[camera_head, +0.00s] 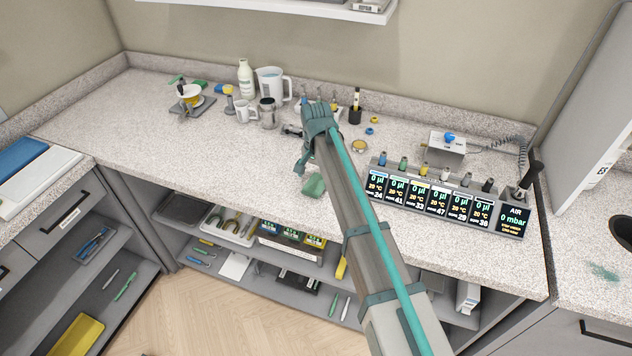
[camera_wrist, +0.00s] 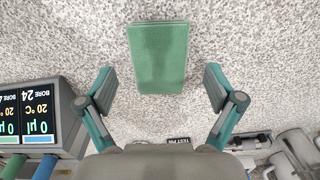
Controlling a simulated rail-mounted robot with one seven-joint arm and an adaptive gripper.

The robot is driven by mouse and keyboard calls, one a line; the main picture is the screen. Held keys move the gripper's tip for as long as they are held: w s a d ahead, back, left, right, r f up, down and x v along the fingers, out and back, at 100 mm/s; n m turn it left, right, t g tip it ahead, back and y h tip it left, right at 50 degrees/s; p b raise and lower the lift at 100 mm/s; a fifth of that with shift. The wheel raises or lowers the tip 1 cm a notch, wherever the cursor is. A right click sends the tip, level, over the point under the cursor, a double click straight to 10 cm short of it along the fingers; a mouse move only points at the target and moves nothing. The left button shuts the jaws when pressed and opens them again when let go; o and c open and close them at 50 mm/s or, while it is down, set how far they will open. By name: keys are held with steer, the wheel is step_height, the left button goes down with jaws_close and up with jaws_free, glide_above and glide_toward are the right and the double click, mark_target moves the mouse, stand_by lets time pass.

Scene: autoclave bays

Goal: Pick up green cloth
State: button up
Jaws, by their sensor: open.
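The green cloth (camera_wrist: 159,58) lies flat on the speckled counter as a folded rectangle. In the wrist view it sits at the top middle, ahead of and between the fingers. My gripper (camera_wrist: 158,92) is open and empty, with one finger on each side and the cloth apart from both. In the head view the cloth (camera_head: 313,186) lies near the counter's front edge, partly hidden by my arm.
A row of display units (camera_head: 440,203) stands to the right of the cloth. The counter left of the cloth is clear.

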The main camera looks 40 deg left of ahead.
steer(key=shift+f, duration=0.85)
steer(key=shift+c, duration=0.4)
steer(key=c, duration=0.8)
steer(key=shift+r, duration=0.1)
steer(key=shift+c, duration=0.2)
steer(key=shift+r, duration=0.45)
step_height(320, 180, up, 2)
steer(key=shift+b, duration=0.45)
steer(key=s+d+r+b, duration=0.1)
steer(key=d+r+b, duration=0.1)
steer(key=d+r, duration=0.3)
steer(key=s+d+r+b, duration=0.2)
steer(key=d+r, duration=0.3)
steer(key=d, duration=0.3)
steer(key=shift+s+d+b, duration=0.25)
steer(key=shift+d+b, duration=0.05)
steer(key=shift+b, duration=0.35)
